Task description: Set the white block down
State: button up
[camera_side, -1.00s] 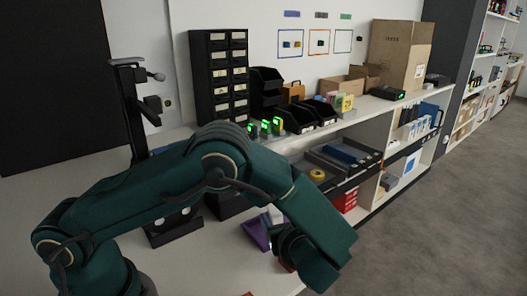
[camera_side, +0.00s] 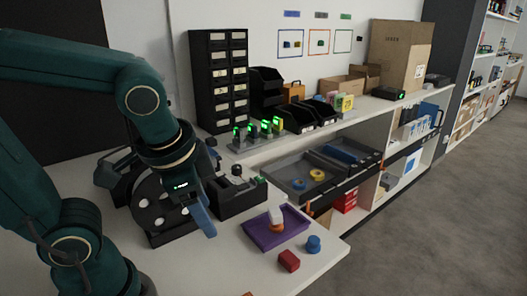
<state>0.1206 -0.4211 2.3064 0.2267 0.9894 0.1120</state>
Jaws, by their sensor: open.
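The white block (camera_side: 275,214) stands in the purple tray (camera_side: 258,238) near the table's front edge. An orange piece (camera_side: 277,227) shows right below it, and the block appears to rest on it. My gripper (camera_side: 204,215) is left of the tray, apart from the block, in front of a dark round fixture. A blue finger points down; the jaws are open and nothing shows between them. The second finger is hard to make out.
A red block (camera_side: 289,260) and a blue cylinder (camera_side: 313,243) lie right of the tray near the table edge. A black device (camera_side: 240,193) stands behind the tray. Grey bins (camera_side: 305,175) with yellow rings are further back.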

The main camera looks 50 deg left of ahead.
jog(key=d+n+t, duration=0.1)
jog(key=s+r+n+t+h, duration=0.1)
jog(key=n, duration=0.1)
jog(key=shift+s+d+r+h, duration=0.1)
jog(key=shift+s+d+h, duration=0.15)
jog(key=shift+d+h, duration=0.1)
jog(key=o, duration=0.4)
jog(key=shift+d+r+n, duration=0.1)
jog(key=shift+d+n, duration=0.1)
jog(key=shift+n, duration=0.2)
jog(key=w+r+m, duration=0.3)
jog(key=w+r, duration=0.2)
jog(key=m+g, duration=0.2)
jog(key=g, duration=0.3)
send_over(276, 211)
notch_tip(276, 211, down, 12)
jog(key=shift+f, duration=2.7)
